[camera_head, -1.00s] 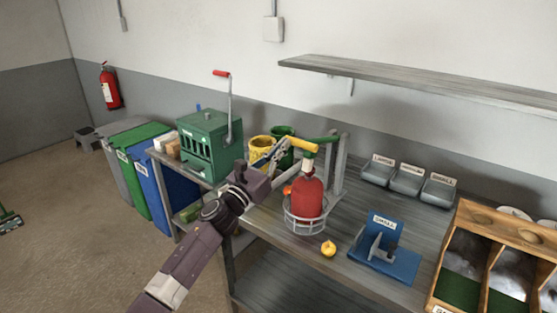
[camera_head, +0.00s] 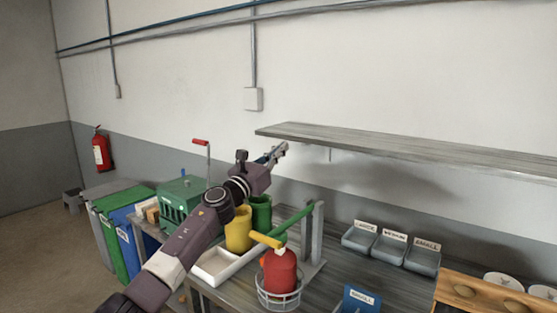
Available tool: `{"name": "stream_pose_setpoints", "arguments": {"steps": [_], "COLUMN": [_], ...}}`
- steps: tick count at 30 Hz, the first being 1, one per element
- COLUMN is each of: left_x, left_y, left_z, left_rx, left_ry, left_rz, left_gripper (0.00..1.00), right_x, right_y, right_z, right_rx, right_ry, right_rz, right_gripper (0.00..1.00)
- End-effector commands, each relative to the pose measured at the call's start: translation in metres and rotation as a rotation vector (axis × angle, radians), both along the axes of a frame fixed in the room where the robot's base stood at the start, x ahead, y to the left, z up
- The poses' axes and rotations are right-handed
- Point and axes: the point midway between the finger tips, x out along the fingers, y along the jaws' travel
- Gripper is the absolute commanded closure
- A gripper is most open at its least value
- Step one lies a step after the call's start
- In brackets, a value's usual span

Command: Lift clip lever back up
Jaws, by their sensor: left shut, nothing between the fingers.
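The lever stands on the bench as a green bar (camera_head: 297,222) with a yellow grip (camera_head: 265,240) at its front end. It is joined to an upright grey frame (camera_head: 317,232) and slants up from the grip towards the frame. A red, bottle-shaped body (camera_head: 281,274) sits under the grip in a round wire basket (camera_head: 279,300). My left gripper (camera_head: 282,152) is raised well above the grip, near the left end of the wall shelf. It is shut and empty, apart from the lever. My right gripper is not in view.
A green cranked box (camera_head: 181,196) is farther left. The shelf (camera_head: 400,148) overhangs the right. Labelled grey bins (camera_head: 392,245) stand at the back.

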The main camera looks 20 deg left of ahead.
Motion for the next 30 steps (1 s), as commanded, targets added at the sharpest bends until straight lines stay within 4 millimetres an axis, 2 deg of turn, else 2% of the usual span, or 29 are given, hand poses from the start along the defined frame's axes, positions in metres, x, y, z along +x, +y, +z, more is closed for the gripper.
{"name": "stream_pose_setpoints", "arguments": {"steps": [5,13,22,30], "left_x": [-0.001,-0.001,-0.001,-0.001], "left_y": [0.001,0.001,0.001,0.001], "left_z": [0.002,0.001,0.002,0.001], "left_rx": [0.0,0.0,0.0,0.0], "left_ry": [-0.003,-0.003,-0.003,-0.003], "left_rz": [0.0,0.0,0.001,0.001], "left_gripper": [1.0,1.0,1.0,1.0], "right_x": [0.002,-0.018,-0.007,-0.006], "right_y": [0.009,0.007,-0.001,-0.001], "right_z": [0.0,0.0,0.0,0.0], "right_rx": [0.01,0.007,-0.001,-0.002], "right_ry": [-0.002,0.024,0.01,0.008], "right_rz": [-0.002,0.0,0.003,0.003], "right_gripper": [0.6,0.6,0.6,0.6]}}
